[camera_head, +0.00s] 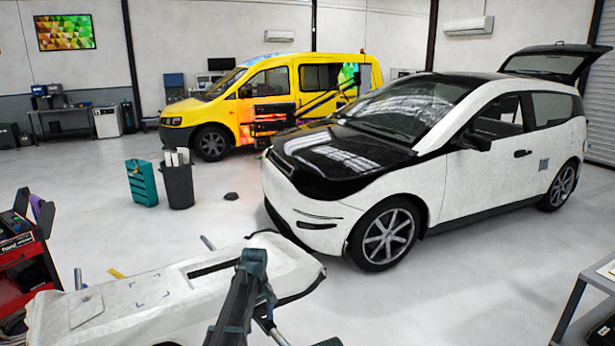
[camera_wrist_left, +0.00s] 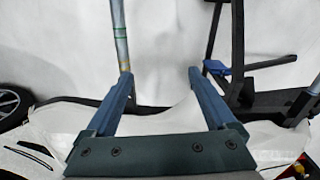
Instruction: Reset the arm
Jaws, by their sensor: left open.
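My left arm (camera_head: 236,308) rises from the bottom of the head view, and my left gripper (camera_head: 254,266) shows at its upper end, over the right part of a white panel (camera_head: 160,292). In the left wrist view the two blue fingers of my left gripper (camera_wrist_left: 160,76) stand wide apart with nothing between them. White panel surface shows low in that view, below and beside the fingers. From these views I cannot tell whether the gripper touches the panel. My right gripper is in neither view.
A white car with a black hood (camera_head: 340,155) stands beyond the panel. A yellow van (camera_head: 255,95) is farther back. A red tool cart (camera_head: 22,262) is at left. A grey table (camera_head: 578,300) is at right.

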